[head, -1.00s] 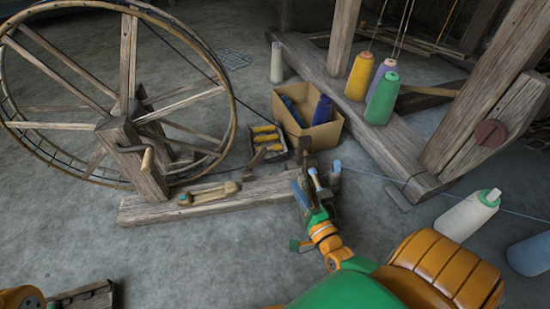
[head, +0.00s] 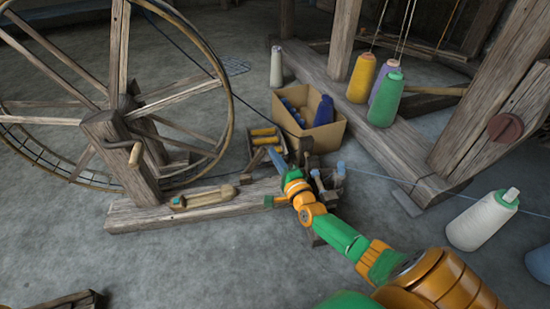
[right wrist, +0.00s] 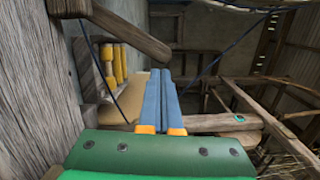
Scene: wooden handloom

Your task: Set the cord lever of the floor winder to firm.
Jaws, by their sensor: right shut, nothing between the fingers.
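The floor winder has a large spoked wheel (head: 110,62), a crank and a long wooden base (head: 130,214) on the floor. A short wooden bar (head: 256,158), which looks like the cord lever, slants near the right end of the base. In the right wrist view a wooden bar (right wrist: 130,32) slants down from a block at upper left. My right gripper (head: 274,154) is shut and empty, close beside the bar. Its blue fingers (right wrist: 160,74) end just below and right of the bar's tip; I cannot tell whether they touch. My left gripper is out of view.
A tray of yellow bobbins (head: 265,133) and a cardboard box (head: 325,133) with blue spools stand just behind. A wooden piece with a teal spot (head: 205,198) lies on the base. Cones of yarn (head: 385,100) stand at the right.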

